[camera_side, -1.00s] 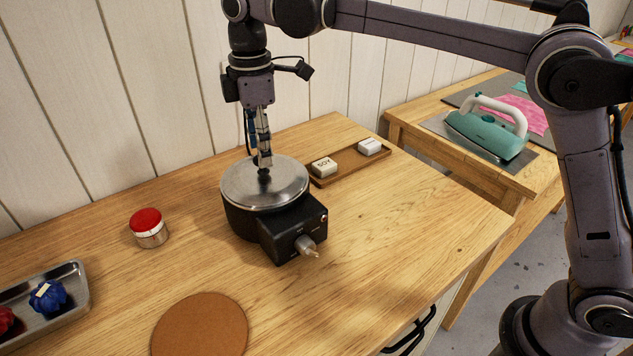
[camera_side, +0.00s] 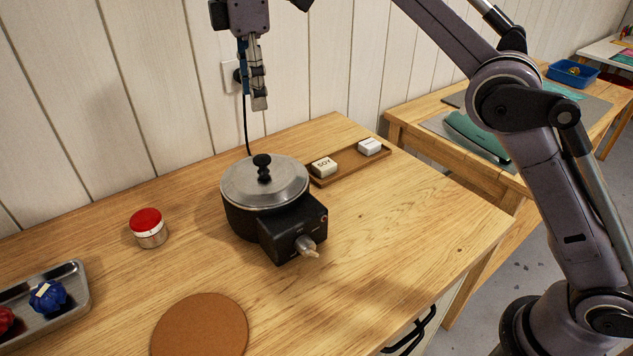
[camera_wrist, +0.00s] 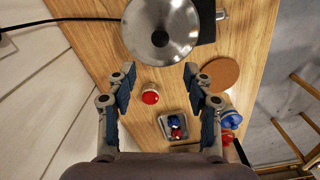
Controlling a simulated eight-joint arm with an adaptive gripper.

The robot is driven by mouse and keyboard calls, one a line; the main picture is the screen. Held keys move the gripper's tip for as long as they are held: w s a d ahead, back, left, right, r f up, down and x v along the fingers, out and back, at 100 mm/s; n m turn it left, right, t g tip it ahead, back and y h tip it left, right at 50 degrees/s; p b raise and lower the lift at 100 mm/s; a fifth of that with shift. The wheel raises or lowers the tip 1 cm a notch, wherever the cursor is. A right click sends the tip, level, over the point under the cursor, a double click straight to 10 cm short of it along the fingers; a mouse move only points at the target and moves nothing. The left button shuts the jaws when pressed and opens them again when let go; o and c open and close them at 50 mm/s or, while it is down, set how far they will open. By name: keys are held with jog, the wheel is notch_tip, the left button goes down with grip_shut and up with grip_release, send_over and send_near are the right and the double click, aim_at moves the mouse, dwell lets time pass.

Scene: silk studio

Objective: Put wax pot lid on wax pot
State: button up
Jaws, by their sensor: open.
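The wax pot lid (camera_side: 240,190) is a round silver metal disc with a black knob. It sits on top of the black wax pot (camera_side: 240,222) and looks level in the side view. In the wrist view the lid (camera_wrist: 178,40) covers the pot's top, and the pot's dark control box (camera_wrist: 207,28) shows beside it. My gripper (camera_side: 260,106) is well above the lid, clear of the knob. In the wrist view its fingers (camera_wrist: 157,75) are spread apart with nothing between them.
A red-capped jar (camera_side: 149,228) stands left of the pot. A metal tray (camera_side: 75,310) holds blue and red pieces. A round cork mat (camera_side: 200,330) lies in front. A wooden tray (camera_side: 345,167) with white blocks lies behind right. The table's right front is clear.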

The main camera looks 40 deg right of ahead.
jog(key=s+d+f+m+t, duration=0.1)
jog(key=s+d+m+t, duration=0.2)
jog(key=d, duration=0.4)
jog(key=s+d+f+m+t, duration=0.1)
jog(key=s+d+m, duration=0.3)
jog(key=d+m, duration=0.15)
jog(key=s+d+f+m+t, duration=0.1)
jog(key=s+d+f+m, duration=0.2)
jog(key=s+f, duration=0.4)
jog(key=s+d+f+m+t, duration=0.2)
jog(key=s+d+f, duration=0.4)
jog(key=f, duration=0.4)
jog(key=shift+s+d+m, duration=0.25)
jog(key=shift+s+m, duration=0.1)
jog(key=shift+m, duration=0.4)
